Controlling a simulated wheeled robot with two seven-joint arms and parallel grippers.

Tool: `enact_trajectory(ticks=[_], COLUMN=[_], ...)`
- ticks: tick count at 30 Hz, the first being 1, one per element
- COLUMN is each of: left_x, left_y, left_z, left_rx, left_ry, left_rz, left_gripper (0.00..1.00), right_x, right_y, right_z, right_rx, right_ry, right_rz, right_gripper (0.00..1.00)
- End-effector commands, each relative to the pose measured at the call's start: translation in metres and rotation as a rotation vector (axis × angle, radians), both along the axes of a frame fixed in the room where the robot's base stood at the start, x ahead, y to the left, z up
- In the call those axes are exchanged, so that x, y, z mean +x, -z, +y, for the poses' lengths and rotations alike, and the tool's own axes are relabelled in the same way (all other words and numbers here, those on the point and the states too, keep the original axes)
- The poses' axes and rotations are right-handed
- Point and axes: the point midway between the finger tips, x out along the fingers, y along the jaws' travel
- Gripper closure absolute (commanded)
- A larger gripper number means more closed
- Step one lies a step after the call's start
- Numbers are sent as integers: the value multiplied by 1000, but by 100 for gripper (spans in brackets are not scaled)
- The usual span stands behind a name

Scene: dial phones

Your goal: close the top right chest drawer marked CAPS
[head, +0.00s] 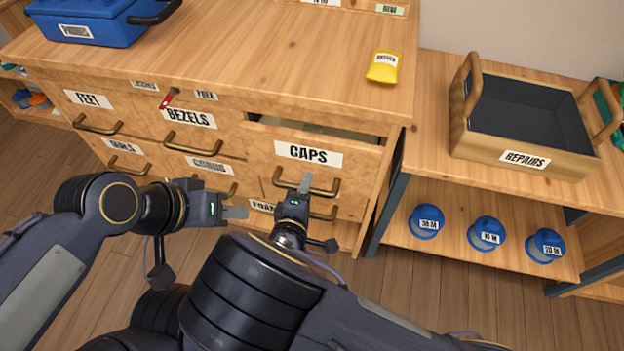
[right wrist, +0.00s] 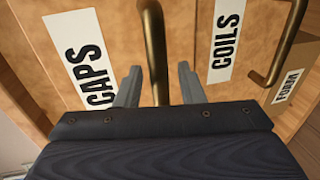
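The CAPS drawer (head: 308,153) is at the top right of the wooden chest and stands partly open, with a dark gap above its front. Its brass bar handle (head: 307,185) runs below the label. In the right wrist view the CAPS label (right wrist: 82,60) is at left and the handle (right wrist: 155,50) passes between my right gripper's (right wrist: 158,88) two fingers, which are apart. In the head view my right gripper (head: 300,190) is at the handle. I cannot tell whether the fingers touch it. My left gripper (head: 235,212) is in front of the lower middle drawers; its finger gap is unclear.
A COILS label (right wrist: 226,35) and a FOAM label (right wrist: 288,86) show in the right wrist view. A yellow packet (head: 383,67) and a blue box (head: 85,22) sit on the chest top. A REPAIRS tray (head: 525,158) stands on the right bench, above several blue jars (head: 487,233).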

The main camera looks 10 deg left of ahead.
Motion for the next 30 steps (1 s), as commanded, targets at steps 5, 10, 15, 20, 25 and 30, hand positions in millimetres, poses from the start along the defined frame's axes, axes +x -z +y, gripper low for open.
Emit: enact_trajectory(ticks=[5, 10, 15, 20, 25, 30], left_x=[0, 0, 0, 0, 0, 0], left_y=[0, 0, 0, 0, -1, -8], left_z=[0, 0, 0, 0, 0, 0], left_rx=[0, 0, 0, 0, 0, 0], left_ry=[0, 0, 0, 0, 0, 0], left_rz=[0, 0, 0, 0, 0, 0], left_gripper=[64, 64, 64, 64, 64, 64], right_x=[-1, 0, 0, 0, 4, 32], right_y=[0, 0, 0, 0, 0, -1], right_z=[1, 0, 0, 0, 0, -1], right_rx=[1, 1, 1, 1, 1, 3], right_ry=[0, 0, 0, 0, 2, 5], right_rz=[0, 0, 0, 0, 1, 1], right_gripper=[65, 72, 95, 100, 100, 100])
